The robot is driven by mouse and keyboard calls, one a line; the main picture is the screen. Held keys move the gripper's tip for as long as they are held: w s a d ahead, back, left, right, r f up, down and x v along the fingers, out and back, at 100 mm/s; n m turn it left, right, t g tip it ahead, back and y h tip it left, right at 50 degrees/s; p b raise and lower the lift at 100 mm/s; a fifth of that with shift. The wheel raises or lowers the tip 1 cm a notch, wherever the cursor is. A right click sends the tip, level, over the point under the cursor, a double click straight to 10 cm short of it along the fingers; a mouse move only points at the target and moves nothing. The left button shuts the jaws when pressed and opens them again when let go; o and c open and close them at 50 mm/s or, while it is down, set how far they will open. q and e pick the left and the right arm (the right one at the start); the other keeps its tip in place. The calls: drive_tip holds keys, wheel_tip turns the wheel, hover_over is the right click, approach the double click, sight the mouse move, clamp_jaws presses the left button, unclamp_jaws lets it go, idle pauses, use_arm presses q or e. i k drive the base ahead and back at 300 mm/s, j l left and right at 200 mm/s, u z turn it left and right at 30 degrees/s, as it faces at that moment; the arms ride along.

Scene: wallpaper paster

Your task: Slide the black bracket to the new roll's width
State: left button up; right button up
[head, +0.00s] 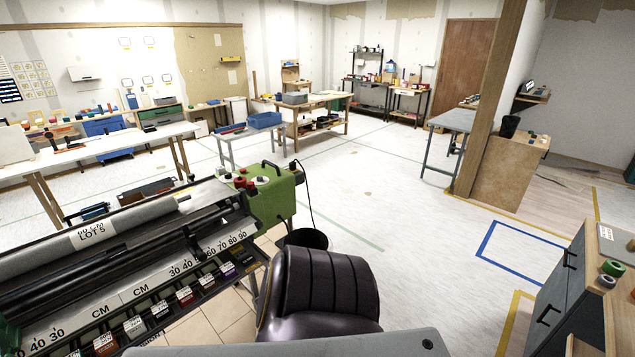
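The wallpaper paster (130,285) stands at the lower left. A pale roll (140,217) lies along its top, with a label (93,233) that seems to read "60 CM LOT 5". A white scale (150,283) marked in CM runs along the front, with 30 to 90 at its right part. A small black piece, possibly the bracket (198,252), stands by the scale near the 40 to 60 marks. Another dark piece (113,251) sits further left; I cannot tell which is the bracket. Neither of my grippers is in view.
A green housing (270,200) with a black handle closes the paster's right end. A dark padded seat-like shape (325,290) is close to its right. A grey cabinet (560,275) stands at the right edge. The white floor (400,195) between is mostly clear.

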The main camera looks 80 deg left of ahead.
sight(192, 245)
drive_tip(key=u, duration=3.8)
